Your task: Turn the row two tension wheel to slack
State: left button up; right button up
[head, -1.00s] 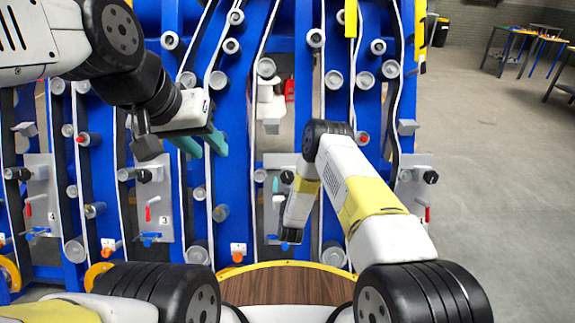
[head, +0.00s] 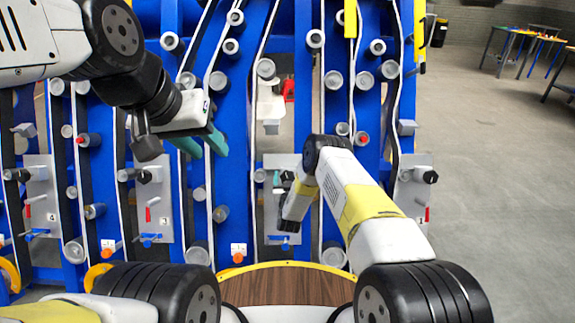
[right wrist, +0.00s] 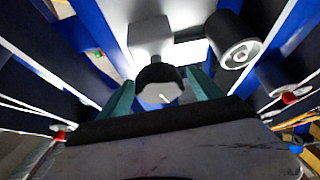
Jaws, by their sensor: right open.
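The row two tension wheel is a black knob with a white line on its face (right wrist: 155,92). In the right wrist view it sits between the two teal fingers of my right gripper (right wrist: 165,97), which is open around it. I cannot tell whether the fingers touch it. In the head view the row two grey panel (head: 283,160) is partly hidden by my right arm, and a teal fingertip of my right gripper (head: 278,178) shows beside the wheel. My left gripper (head: 203,145) is raised at the left, its teal fingers apart and empty.
Similar panels for row three (head: 152,172), row four (head: 40,172) and row one (head: 413,168) stand alongside. Grey rollers, belts and blue uprights (head: 233,100) crowd the frame. A grey roller (right wrist: 232,42) stands near the wheel. The floor at right is open.

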jog(key=shift+c, duration=0.4)
jog(key=c, duration=1.3)
jog(key=shift+n, duration=0.3)
